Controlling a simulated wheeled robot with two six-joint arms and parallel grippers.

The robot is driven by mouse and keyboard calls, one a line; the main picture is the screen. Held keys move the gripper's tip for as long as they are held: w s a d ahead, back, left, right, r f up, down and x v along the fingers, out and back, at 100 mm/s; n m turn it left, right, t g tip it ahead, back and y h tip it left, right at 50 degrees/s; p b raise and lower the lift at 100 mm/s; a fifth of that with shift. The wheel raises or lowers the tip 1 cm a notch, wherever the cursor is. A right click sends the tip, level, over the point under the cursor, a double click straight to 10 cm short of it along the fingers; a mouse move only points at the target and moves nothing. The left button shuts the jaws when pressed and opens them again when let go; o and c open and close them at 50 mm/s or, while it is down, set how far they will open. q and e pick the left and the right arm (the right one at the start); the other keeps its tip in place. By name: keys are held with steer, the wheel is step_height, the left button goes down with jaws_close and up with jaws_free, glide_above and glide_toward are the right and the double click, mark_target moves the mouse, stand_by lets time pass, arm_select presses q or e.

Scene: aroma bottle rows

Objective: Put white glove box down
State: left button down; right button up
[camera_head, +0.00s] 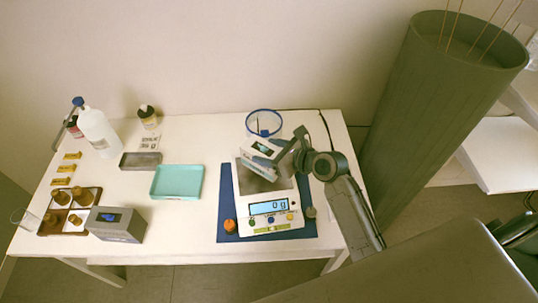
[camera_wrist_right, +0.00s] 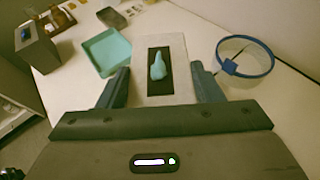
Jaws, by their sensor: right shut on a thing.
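The white glove box (camera_head: 259,158) is tilted in my right gripper (camera_head: 284,158), over the back part of the scale in the head view. In the right wrist view the box (camera_wrist_right: 174,45) sits between the two fingers, with a dark slot and a pale blue glove (camera_wrist_right: 158,66) showing. My right gripper (camera_wrist_right: 160,82) is shut on it. I cannot tell whether the box touches the scale. The white scale (camera_head: 284,220) stands on a blue mat (camera_head: 228,228) and its display reads 0 g. My left gripper is not in view.
A blue-rimmed round container (camera_head: 264,123) stands behind the box. Table space is bare between the turquoise tray and the mat.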

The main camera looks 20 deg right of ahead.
steer(key=shift+w+f, duration=0.1)
steer(key=shift+w, duration=0.1)
steer(key=shift+f+p, duration=0.3)
steer(key=shift+f, duration=1.35)
steer(key=o, duration=1.2)
steer(key=shift+f, duration=0.1)
steer(key=shift+b+v, duration=0.65)
steer(key=shift+v, duration=5.45)
